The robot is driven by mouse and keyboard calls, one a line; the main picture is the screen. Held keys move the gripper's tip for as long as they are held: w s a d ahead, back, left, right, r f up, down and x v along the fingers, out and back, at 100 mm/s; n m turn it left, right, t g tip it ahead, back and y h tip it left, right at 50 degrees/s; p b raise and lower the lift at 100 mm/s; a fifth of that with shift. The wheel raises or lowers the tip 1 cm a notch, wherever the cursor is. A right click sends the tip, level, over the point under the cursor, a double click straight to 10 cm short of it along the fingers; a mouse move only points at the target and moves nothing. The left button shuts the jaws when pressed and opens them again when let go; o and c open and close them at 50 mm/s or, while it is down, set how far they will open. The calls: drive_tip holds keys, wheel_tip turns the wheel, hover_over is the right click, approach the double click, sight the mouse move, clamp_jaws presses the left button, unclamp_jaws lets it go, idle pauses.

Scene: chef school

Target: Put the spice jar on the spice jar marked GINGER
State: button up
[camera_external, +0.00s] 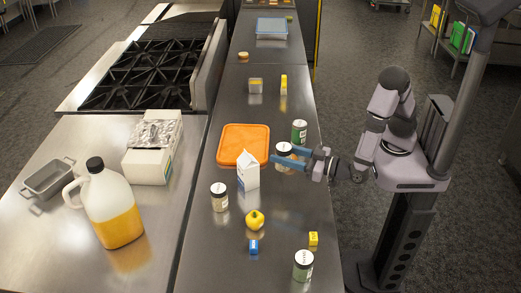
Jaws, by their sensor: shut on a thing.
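My gripper (288,156) reaches in from the right with its blue fingers closed around a spice jar (284,147) with a white lid. I cannot tell if this jar touches the counter. A green-labelled spice jar (299,132) stands just behind it. Another spice jar (219,198), with a pale lid, stands to the front left. A further spice jar (303,266), with greenish contents, stands at the near right. The label text is too small to read, so I cannot tell which is GINGER.
A white carton (248,174) stands close left of my gripper, before an orange-lidded container (236,143). A yellow pepper (255,220), a blue box (253,247) and a yellow box (313,239) lie nearer. The counter (285,205) is bare right of the pepper.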

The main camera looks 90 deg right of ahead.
drive_tip(key=w+a+r+b, duration=0.1)
drive_tip(key=w+a, duration=0.2)
drive_tip(key=w, duration=0.3)
drive_tip(key=w+a+r, duration=0.2)
drive_tip(key=w+a, duration=0.2)
drive_tip(key=w, duration=0.2)
wheel_tip(320, 180, up, 6)
drive_tip(key=r+n+y, duration=0.1)
drive_tip(key=y, duration=0.1)
hover_over(218, 188)
drive_tip(key=shift+t, duration=0.3)
drive_tip(key=shift+f+p, duration=0.75)
drive_tip(key=shift+f, duration=4.5)
drive_tip(key=shift+f, duration=0.1)
drive_tip(key=shift+f, duration=0.15)
drive_tip(key=o, duration=1.1)
